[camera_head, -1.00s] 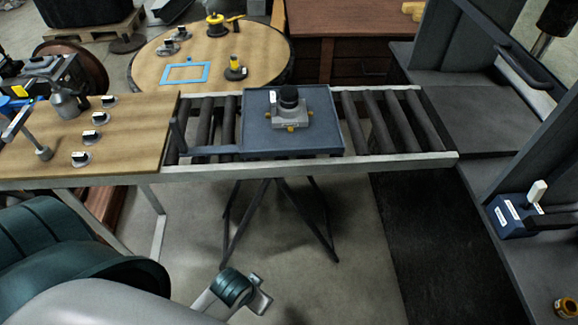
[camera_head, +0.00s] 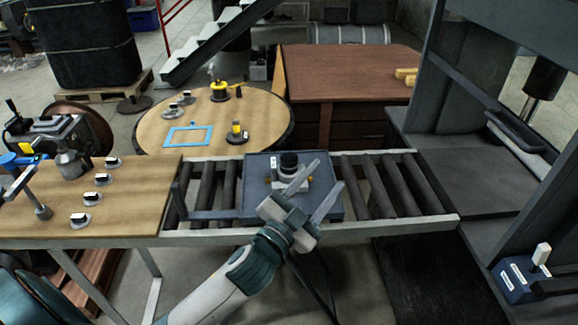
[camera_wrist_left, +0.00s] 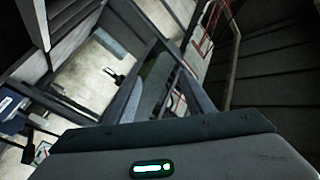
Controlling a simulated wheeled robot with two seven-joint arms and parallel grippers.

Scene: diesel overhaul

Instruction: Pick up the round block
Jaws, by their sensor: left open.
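A black round piece (camera_head: 289,161) sits upright on a light grey block with yellow-orange knobs, on the blue-grey tray (camera_head: 252,198) over the roller conveyor. I cannot tell whether the black piece or the whole assembly is the round block. My left gripper (camera_head: 326,176) is open and empty, its two fingers pointing up and right. In the head view it overlaps the right and front parts of the tray and partly covers the grey block. The wrist view does not show the block, only the gripper body and blurred machinery. My right gripper is not in view.
The roller conveyor (camera_head: 398,188) runs on to the right towards a dark press. A wooden board (camera_head: 130,205) with several black-topped pieces is at left. A round table (camera_head: 266,118) stands behind, holding a blue frame (camera_head: 188,135) and small parts.

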